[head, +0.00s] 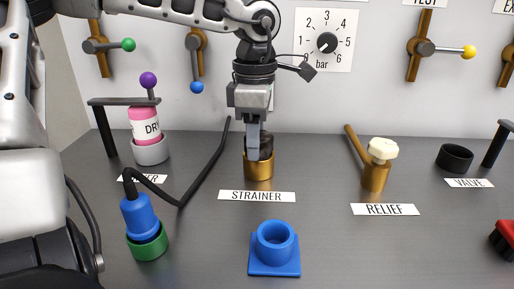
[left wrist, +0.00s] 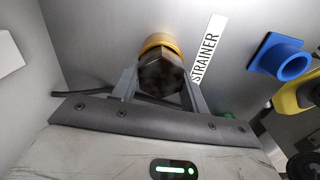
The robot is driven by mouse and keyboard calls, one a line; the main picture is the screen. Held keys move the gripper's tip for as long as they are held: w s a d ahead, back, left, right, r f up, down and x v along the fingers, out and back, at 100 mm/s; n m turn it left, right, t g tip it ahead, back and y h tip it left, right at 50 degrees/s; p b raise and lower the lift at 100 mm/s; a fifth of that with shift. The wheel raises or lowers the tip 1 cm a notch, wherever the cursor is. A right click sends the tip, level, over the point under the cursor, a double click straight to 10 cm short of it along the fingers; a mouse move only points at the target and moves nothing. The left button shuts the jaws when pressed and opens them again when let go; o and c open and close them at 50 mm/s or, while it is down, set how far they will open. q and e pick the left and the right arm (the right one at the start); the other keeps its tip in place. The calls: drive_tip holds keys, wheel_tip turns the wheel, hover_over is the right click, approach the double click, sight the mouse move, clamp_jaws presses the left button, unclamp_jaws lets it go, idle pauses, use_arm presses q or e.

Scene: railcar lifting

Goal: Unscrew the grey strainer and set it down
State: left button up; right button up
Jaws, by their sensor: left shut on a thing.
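The strainer (head: 266,146) is a dark grey hexagonal piece seated upright in a brass-coloured fitting (head: 258,170), behind the STRAINER label. My left gripper (head: 254,146) points straight down over it and is shut on it; the near finger hides part of the strainer in the head view. In the left wrist view the strainer's hexagonal top (left wrist: 161,74) sits between the two fingers, with the brass rim around its far side. My right gripper is not in view.
A blue square-based socket (head: 274,262) stands in front of the strainer label. A brass relief fitting with a cream cap (head: 383,149) is to the right. A blue-topped connector (head: 140,215) and bent black rod are left. Bare grey bench (head: 350,250) lies right of the socket.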

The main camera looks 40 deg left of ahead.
use_arm(q)
drive_tip(key=shift+s+a+f+n+b, duration=0.1)
drive_tip(key=shift+f+n+b, duration=0.1)
drive_tip(key=shift+n, duration=0.35)
drive_tip(key=shift+s+f+n+b, duration=0.1)
drive_tip(key=shift+n+b, duration=0.05)
drive_tip(key=shift+n, duration=0.4)
drive_tip(key=shift+r+n, duration=0.15)
drive_tip(key=shift+n, duration=0.25)
drive_tip(key=shift+w+r+n+b, duration=0.15)
drive_tip(key=shift+n+b, duration=0.1)
drive_tip(key=shift+n, duration=0.6)
drive_tip(key=shift+s+r+n+b, duration=0.1)
drive_tip(key=shift+n+b, duration=0.1)
drive_tip(key=shift+n, duration=0.65)
drive_tip(key=shift+c, duration=0.2)
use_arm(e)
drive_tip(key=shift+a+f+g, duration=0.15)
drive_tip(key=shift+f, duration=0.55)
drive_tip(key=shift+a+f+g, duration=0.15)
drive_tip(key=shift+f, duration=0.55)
use_arm(q)
drive_tip(key=shift+w, duration=0.1)
drive_tip(key=o, duration=0.8)
drive_tip(key=shift+a, duration=0.1)
drive_tip(key=shift+c, duration=0.2)
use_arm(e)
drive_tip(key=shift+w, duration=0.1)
